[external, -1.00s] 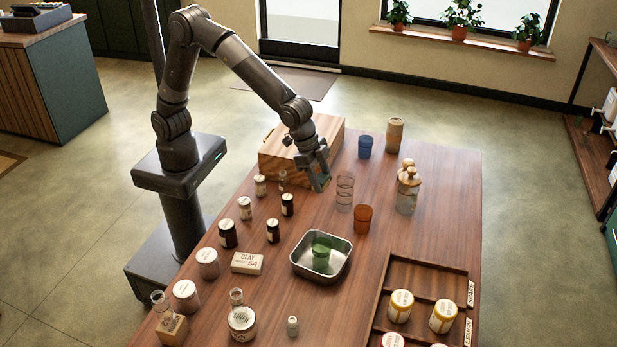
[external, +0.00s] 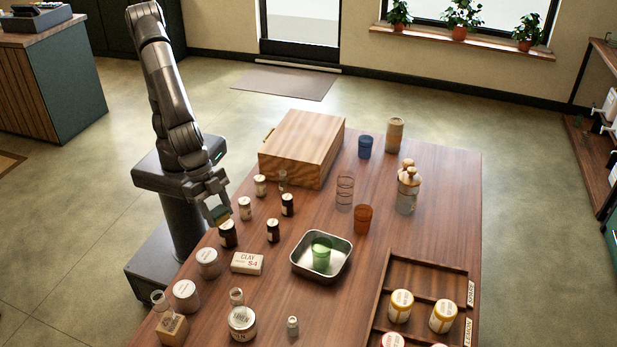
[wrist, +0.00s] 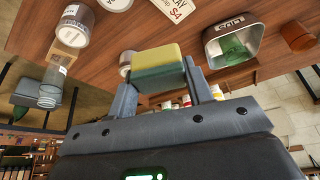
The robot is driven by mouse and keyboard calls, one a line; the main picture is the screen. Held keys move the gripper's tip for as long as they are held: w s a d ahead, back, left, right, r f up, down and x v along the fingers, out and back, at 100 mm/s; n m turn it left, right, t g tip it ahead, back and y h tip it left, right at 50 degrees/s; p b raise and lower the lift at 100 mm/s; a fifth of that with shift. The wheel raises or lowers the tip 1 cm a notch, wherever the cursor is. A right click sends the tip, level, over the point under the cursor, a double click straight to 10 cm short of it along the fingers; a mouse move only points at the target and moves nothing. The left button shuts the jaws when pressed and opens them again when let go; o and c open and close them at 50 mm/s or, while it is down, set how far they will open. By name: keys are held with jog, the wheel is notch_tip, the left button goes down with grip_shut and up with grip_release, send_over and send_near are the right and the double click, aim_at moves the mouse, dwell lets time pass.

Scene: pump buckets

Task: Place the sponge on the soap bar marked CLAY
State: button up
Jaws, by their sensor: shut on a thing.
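My gripper (external: 217,211) is shut on the sponge, at the left edge of the table above the dark jars. The sponge (wrist: 158,68) is a yellow and green block between my fingers in the wrist view; in the external view only a small part of it (external: 222,219) shows. The sponge is apart from the soap bar.
Dark jars (external: 228,236) and pale-lidded jars (external: 208,262) stand around the soap bar. A metal tray (external: 300,271) with a green cup (external: 321,252) is to its right. A wooden box (external: 300,140) stands at the back. The patch just right of the bar is clear.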

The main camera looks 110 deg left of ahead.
jog(key=s+d, duration=0.3)
jog(key=s, duration=0.2)
send_over(250, 263)
jog(key=s, duration=0.1)
jog(key=f, duration=1.2)
jog(key=shift+s+a+f, duration=0.1)
jog(key=shift+a, duration=0.2)
jog(key=shift+f+m, duration=0.3)
jog(key=shift+f, duration=1.7)
jog(key=o, duration=0.9)
jog(key=shift+f, duration=0.15)
jog(key=shift+o, duration=0.2)
